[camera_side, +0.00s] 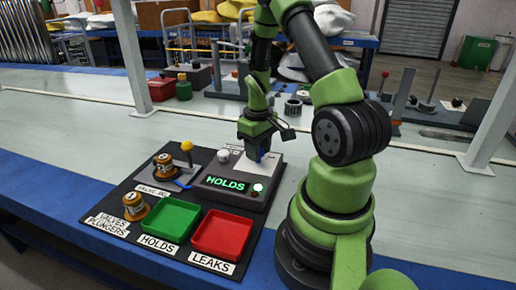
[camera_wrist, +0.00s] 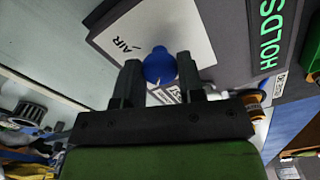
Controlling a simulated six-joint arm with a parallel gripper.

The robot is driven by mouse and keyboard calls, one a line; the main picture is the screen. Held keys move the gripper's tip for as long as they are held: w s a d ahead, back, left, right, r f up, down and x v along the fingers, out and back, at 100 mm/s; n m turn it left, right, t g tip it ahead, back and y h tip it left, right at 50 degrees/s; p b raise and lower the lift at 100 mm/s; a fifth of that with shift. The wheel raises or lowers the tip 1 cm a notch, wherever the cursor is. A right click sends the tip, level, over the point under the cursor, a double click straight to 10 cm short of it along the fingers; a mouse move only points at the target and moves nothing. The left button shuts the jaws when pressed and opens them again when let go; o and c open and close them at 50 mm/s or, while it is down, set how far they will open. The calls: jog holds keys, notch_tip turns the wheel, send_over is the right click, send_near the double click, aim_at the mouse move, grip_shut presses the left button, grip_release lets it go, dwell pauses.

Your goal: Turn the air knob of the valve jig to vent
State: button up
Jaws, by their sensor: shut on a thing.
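The blue air knob (camera_wrist: 159,64) sits on a white plate beside printed "AIR" lettering. My gripper (camera_wrist: 158,70) is shut on it, with one dark finger on each side. In the side view my gripper (camera_side: 257,146) points down over the white-topped rear of the grey tester box, and it hides most of the knob. The box display (camera_side: 226,182) reads HOLDS in green, with a lit lamp (camera_side: 258,187) beside it. The valve jig (camera_side: 165,180), with a yellow ball-topped lever (camera_side: 187,147) and a blue handle, holds a brass-coloured valve (camera_side: 164,161). The knob's vent mark cannot be read.
A green tray (camera_side: 170,219) and a red tray (camera_side: 222,234) lie empty on the black board, labelled HOLDS and LEAKS. Another brass-coloured valve (camera_side: 136,207) stands by the VALVES PLUNGERS label. A white ball knob (camera_side: 223,156) stands close left of my gripper.

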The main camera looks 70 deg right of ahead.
jog(key=o, duration=0.9)
notch_tip(320, 180, up, 10)
jog(key=shift+f, duration=0.1)
dwell(0.5)
jog(key=w+a+r+t, duration=0.2)
jog(key=a+r+t, duration=0.1)
jog(key=a+r, duration=0.8)
jog(key=s+a+r+t, duration=0.1)
jog(key=s+a, duration=0.1)
jog(key=a, duration=0.2)
jog(key=s+a+r+t+y, duration=0.1)
jog(key=s+a, duration=0.1)
jog(key=a, duration=0.2)
jog(key=s+a+r+t+y, duration=0.1)
jog(key=s+a+r+t, duration=0.1)
jog(key=a, duration=0.1)
jog(key=shift+s+a, duration=0.35)
jog(key=shift+a, duration=0.05)
